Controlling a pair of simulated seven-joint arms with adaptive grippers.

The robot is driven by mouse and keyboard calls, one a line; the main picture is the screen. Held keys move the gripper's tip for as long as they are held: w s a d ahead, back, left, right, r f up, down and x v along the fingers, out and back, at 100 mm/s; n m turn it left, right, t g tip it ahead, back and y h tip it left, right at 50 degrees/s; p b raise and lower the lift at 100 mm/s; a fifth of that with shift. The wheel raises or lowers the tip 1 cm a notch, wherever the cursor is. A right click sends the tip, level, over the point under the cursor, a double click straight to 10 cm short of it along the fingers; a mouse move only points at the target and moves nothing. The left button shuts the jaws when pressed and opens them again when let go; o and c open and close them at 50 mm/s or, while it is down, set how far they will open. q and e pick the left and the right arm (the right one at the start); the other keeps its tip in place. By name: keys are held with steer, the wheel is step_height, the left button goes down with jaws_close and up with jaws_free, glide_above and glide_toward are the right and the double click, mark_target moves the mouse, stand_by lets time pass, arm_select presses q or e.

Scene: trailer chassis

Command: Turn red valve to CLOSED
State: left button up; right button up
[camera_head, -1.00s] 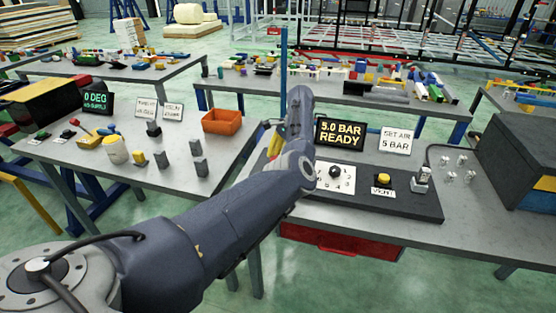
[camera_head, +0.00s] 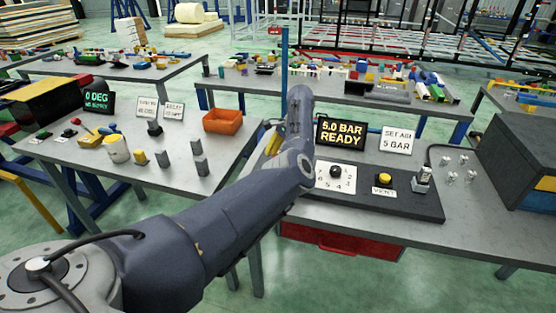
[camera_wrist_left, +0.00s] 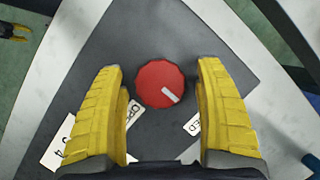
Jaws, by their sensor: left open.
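The red valve (camera_wrist_left: 161,84) is a round knob with a white pointer mark on a dark panel in the left wrist view. Its mark points to the lower right, toward a white label (camera_wrist_left: 191,123) that shows only "ED". Another white label (camera_wrist_left: 133,112), partly covered by a finger, lies to its lower left. My left gripper (camera_wrist_left: 161,68) is open, with one yellow finger on each side of the valve and visible gaps to both. In the head view my arm hides the valve, and only a little yellow of the left gripper (camera_head: 275,141) shows.
A "SET AIR 5 BAR" sign (camera_head: 396,140) stands behind. An orange bin (camera_head: 222,121) is on the left table.

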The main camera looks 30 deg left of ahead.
arm_select(q)
steer(key=v, duration=1.2)
steer(key=shift+a, duration=0.1)
stand_by(0.4)
